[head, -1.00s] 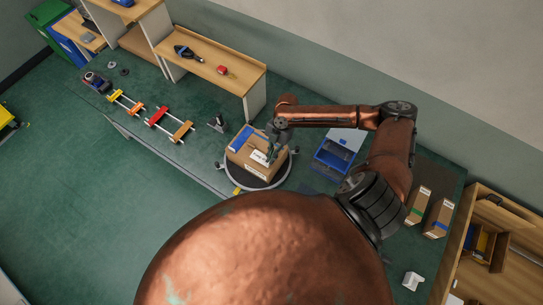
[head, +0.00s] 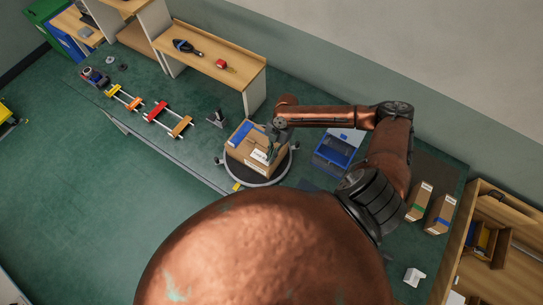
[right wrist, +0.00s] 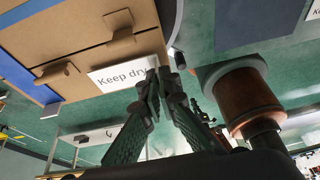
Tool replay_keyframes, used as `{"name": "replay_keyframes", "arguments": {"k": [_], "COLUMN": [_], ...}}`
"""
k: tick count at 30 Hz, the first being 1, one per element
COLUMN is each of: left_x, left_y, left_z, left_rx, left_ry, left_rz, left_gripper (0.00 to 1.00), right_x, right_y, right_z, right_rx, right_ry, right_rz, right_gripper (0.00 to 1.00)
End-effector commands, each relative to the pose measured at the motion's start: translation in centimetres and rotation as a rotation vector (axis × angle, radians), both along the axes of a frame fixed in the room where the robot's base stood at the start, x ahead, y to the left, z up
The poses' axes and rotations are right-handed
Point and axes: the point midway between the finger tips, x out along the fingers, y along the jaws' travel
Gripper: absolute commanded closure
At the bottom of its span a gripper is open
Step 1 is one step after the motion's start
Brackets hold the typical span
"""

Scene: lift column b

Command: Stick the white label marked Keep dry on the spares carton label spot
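The spares carton (head: 250,152) is a brown box with a blue strip, on a round turntable on the bench. In the right wrist view the carton (right wrist: 110,36) fills the upper left, with brown flaps or tabs. The white label marked Keep dry (right wrist: 121,75) is in front of the carton's lower edge, its right end at my right fingertips; in the head view it is a small white patch (head: 259,156). My right gripper (right wrist: 160,82) appears shut on that end. Contact between label and carton is unclear, and the label spot cannot be made out. My left gripper is out of view.
The turntable (head: 276,176) stands near the bench's front edge. A blue bin (head: 333,155) stands right of it. Clamps (head: 158,111) and a raised wooden shelf (head: 215,60) are left and behind. Two more cartons (head: 439,214) stand at the right.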

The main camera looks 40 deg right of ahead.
Motion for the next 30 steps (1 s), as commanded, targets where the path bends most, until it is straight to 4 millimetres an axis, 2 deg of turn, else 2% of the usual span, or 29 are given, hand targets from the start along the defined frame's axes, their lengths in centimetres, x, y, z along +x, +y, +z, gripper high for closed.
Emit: {"name": "replay_keyframes", "arguments": {"k": [29, 30], "left_x": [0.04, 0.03], "left_y": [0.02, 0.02], "left_z": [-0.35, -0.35], "left_rx": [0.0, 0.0], "left_ry": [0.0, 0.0], "left_rz": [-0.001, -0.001], "left_gripper": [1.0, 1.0], "right_x": [-0.01, -0.01], "right_y": [0.01, 0.01], "right_z": [-0.81, -0.81], "right_rx": [0.0, 0.0], "right_ry": [0.0, 0.0], "right_rz": [0.0, 0.0], "right_gripper": [1.0, 0.98]}}
